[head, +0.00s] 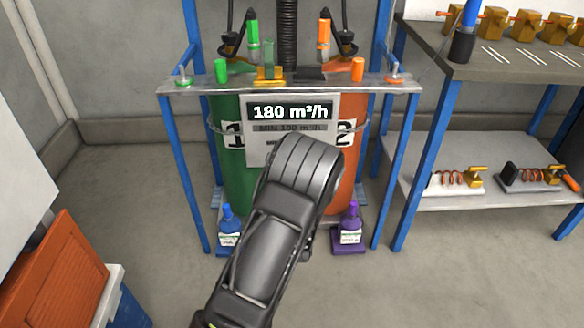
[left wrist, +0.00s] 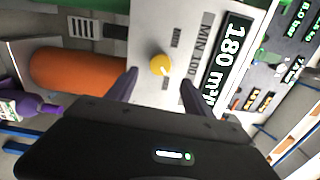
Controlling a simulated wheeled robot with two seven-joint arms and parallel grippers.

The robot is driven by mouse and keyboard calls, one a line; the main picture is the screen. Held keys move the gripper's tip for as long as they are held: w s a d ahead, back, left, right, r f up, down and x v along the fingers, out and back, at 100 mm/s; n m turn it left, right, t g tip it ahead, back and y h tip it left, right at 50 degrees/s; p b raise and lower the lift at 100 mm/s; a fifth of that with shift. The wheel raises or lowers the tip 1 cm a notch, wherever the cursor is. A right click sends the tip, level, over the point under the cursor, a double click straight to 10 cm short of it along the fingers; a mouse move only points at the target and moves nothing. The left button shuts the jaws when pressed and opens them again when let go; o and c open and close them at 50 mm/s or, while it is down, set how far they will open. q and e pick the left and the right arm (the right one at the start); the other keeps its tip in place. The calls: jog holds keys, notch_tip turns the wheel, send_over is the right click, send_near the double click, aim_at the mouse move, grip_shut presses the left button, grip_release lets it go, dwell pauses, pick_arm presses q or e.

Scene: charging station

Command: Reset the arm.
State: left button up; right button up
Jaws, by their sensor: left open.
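My left arm (head: 275,225) reaches up from the bottom of the head view and ends in front of the display panel (head: 258,153). Its gripper is hidden there behind the wrist. In the left wrist view my left gripper (left wrist: 159,79) is open, with its two dark fingers spread apart. A round yellow knob (left wrist: 160,65) on the panel's face appears between the fingertips; I see no contact, and the distance to it is hard to tell. The panel reads "180 m³/h". My right gripper is in neither view.
A blue-legged station frame (head: 172,165) holds a green cylinder (head: 235,185) and an orange cylinder (head: 352,180). A blue bottle (head: 229,228) and a purple bottle (head: 351,225) stand below. A workbench (head: 480,60) is at right, an orange box (head: 52,275) at left. Floor right of my arm is clear.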

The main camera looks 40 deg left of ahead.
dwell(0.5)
pick_arm(q)
jog(key=s+d+f+n+g+h, duration=0.3)
jog(key=s+d+f+n+h, duration=0.15)
jog(key=d+f, duration=0.45)
jog(key=s+d+f+n+g+h, duration=0.4)
jog(key=d+f, duration=0.3)
jog(key=f, duration=0.5)
jog(key=s+d+f+n+g+h, duration=0.35)
jog(key=s+d+f, duration=0.25)
jog(key=s+d, duration=0.5)
jog(key=s+d+n+g+h, duration=0.1)
jog(key=s+d+g+h, duration=0.2)
jog(key=s+d, duration=0.65)
notch_tip(320, 180, up, 27)
jog(key=s+p, duration=0.1)
jog(key=p, duration=2.5)
jog(key=shift+s, duration=0.15)
jog(key=shift+f, duration=0.1)
